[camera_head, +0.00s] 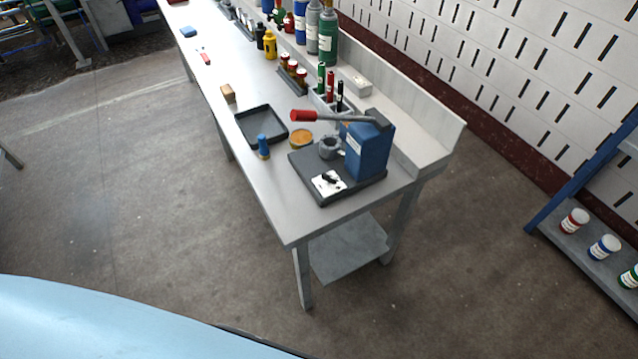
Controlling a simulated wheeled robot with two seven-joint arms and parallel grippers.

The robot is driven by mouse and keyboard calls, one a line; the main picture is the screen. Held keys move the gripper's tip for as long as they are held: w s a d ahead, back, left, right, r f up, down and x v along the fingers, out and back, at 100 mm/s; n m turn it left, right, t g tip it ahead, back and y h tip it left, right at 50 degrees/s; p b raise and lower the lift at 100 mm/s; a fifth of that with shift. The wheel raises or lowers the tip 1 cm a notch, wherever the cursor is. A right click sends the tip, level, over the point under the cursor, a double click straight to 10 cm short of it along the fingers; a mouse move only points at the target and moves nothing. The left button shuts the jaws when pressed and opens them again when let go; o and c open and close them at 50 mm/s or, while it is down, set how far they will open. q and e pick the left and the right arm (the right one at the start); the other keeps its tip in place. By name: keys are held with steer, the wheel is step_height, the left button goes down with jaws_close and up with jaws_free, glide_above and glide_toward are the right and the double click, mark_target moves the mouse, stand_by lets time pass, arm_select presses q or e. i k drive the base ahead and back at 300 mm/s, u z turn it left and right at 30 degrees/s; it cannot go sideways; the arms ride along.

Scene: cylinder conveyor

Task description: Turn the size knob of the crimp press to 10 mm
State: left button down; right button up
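The crimp press (368,150) stands near the front end of the long workbench. It has a blue body, a dark base plate and a lever with a red grip (303,116) pointing left. A black knob (330,179) sits on a white dial plate (322,188) at the base's front corner. The dial markings are too small to read, so the knob's setting cannot be told. A grey round die (328,147) is beside the blue body. Neither of my grippers is in view.
On the workbench (290,215), a blue cylinder (263,146), a dark tray (262,125) and an orange-brown round item (301,138) lie left of the press. Bottles and markers stand behind. A shelf with cans (575,222) is at the right. The floor before the bench is clear.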

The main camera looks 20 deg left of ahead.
mark_target(330, 179)
steer(key=u, duration=0.85)
steer(key=k, duration=1.15)
steer(key=u, duration=1.35)
steer(key=i, duration=0.65)
steer(key=z, duration=0.5)
steer(key=i, duration=1.4)
steer(key=z, duration=1.7)
steer(key=i, duration=0.35)
steer(key=z, duration=0.3)
